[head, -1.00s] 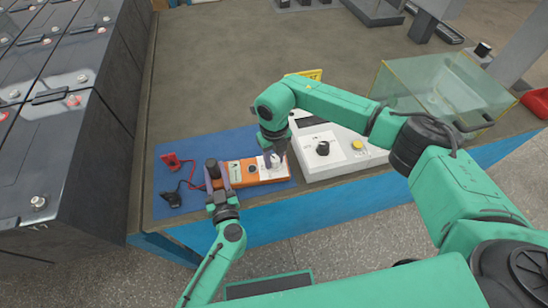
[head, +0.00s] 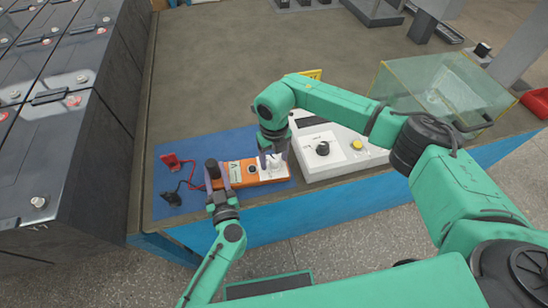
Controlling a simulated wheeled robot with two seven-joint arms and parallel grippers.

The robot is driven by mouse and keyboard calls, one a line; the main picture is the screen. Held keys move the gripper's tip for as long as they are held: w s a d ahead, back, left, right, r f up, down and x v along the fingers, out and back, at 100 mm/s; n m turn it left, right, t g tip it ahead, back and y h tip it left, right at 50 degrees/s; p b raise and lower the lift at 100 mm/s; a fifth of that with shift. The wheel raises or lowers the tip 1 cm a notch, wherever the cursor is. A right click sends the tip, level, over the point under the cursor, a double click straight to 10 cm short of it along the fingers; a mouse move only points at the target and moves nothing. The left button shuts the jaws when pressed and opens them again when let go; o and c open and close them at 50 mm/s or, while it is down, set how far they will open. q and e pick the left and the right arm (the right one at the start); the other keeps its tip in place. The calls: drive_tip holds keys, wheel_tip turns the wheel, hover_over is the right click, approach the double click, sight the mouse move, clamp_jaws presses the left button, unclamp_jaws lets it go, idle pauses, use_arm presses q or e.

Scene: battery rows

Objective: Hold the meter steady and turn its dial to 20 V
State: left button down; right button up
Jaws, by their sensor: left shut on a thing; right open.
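The orange meter (head: 247,184) lies on a blue mat (head: 232,143) near the table's front edge. My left gripper (head: 220,177) is shut on the meter's left end. My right gripper (head: 273,160) is open, pointing down over the dial, with its fingers around or just above it; I cannot tell whether they touch. The dial's setting is too small to read.
Red and black probes (head: 171,160) with leads lie on the mat's left. A white instrument box (head: 340,152) with a black knob stands close to the right. A glass tank (head: 440,90) is farther right. Large batteries (head: 60,130) stand at left.

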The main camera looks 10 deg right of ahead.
sight(274, 158)
wheel_tip(274, 158, up, 12)
drive_tip(key=shift+f, duration=0.1)
use_arm(q)
drive_tip(key=shift+c, duration=1.8)
unclamp_jaws()
drive_tip(key=s+d, duration=0.2)
drive_tip(key=s, duration=0.9)
drive_tip(key=shift+s, duration=0.4)
